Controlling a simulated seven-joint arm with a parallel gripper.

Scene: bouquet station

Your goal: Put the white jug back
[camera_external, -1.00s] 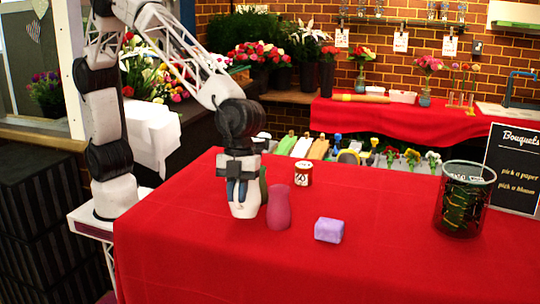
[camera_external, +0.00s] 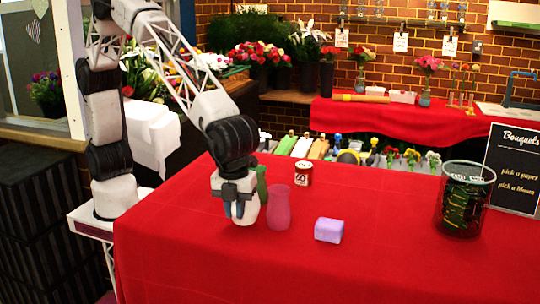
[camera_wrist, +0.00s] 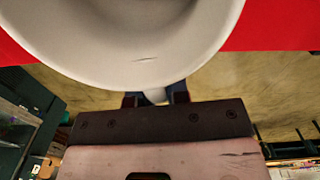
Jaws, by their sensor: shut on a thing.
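The white jug (camera_external: 245,216) is upright at the left part of the red table, beside the pink vase (camera_external: 278,208). My gripper (camera_external: 236,208) is on the jug's left side in the external view, its fingers lowered and closed on it. In the wrist view the white jug (camera_wrist: 130,50) fills the top of the picture, with the gripper fingertips (camera_wrist: 155,99) at its near side, around what looks like its handle. I cannot tell whether the jug's base touches the table.
A green vase (camera_external: 262,184) stands close behind the jug. A dark glass container (camera_external: 465,199) and a black sign (camera_external: 512,168) stand at the far right. The front of the red table (camera_external: 400,265) is clear.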

